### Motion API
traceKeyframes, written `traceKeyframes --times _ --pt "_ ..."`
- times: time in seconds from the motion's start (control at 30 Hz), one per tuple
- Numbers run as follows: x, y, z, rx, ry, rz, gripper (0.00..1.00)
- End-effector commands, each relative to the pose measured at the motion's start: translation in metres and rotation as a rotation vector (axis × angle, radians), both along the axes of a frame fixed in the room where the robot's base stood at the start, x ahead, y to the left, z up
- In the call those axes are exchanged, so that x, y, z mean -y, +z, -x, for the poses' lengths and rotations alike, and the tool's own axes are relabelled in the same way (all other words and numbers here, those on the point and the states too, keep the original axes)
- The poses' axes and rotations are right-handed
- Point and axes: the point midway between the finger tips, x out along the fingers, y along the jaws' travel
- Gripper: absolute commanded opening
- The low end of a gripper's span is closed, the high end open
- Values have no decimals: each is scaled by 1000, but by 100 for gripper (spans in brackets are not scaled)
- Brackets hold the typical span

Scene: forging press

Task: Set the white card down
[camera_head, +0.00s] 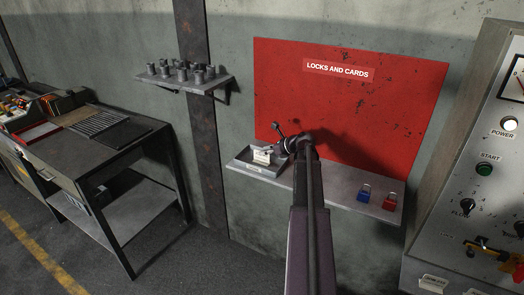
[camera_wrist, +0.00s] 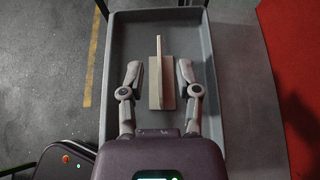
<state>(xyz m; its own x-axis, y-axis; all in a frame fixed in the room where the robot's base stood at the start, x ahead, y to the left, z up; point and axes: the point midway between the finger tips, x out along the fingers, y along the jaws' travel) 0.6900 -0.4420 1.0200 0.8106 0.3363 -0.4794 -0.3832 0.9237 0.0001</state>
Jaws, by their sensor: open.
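The white card (camera_head: 262,156) stands upright in a shallow grey tray (camera_head: 247,168) on the left of the wall shelf in the head view. In the wrist view a pale block with a thin upright edge, seen from above (camera_wrist: 162,92), lies in the grey tray (camera_wrist: 206,60); this appears to be the card. My gripper (camera_wrist: 159,72) is open, with one finger on each side of the pale block and a visible gap on both sides. In the head view my gripper (camera_head: 272,148) is over the tray and partly hides it.
A blue padlock (camera_head: 364,193) and a red padlock (camera_head: 390,198) are on the right of the shelf (camera_head: 325,188). A red "LOCKS AND CARDS" board (camera_head: 350,110) is behind. A control panel (camera_head: 475,190) stands at right, a workbench (camera_head: 95,150) at left. The shelf's middle looks clear.

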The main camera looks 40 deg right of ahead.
Motion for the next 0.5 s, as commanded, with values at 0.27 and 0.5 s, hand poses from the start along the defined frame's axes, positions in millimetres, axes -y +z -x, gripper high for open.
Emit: traceKeyframes --times 0.27,0.5 --pt "15 27 39 1 -3 -1 43" --pt "27 42 67 0 0 -1 43"
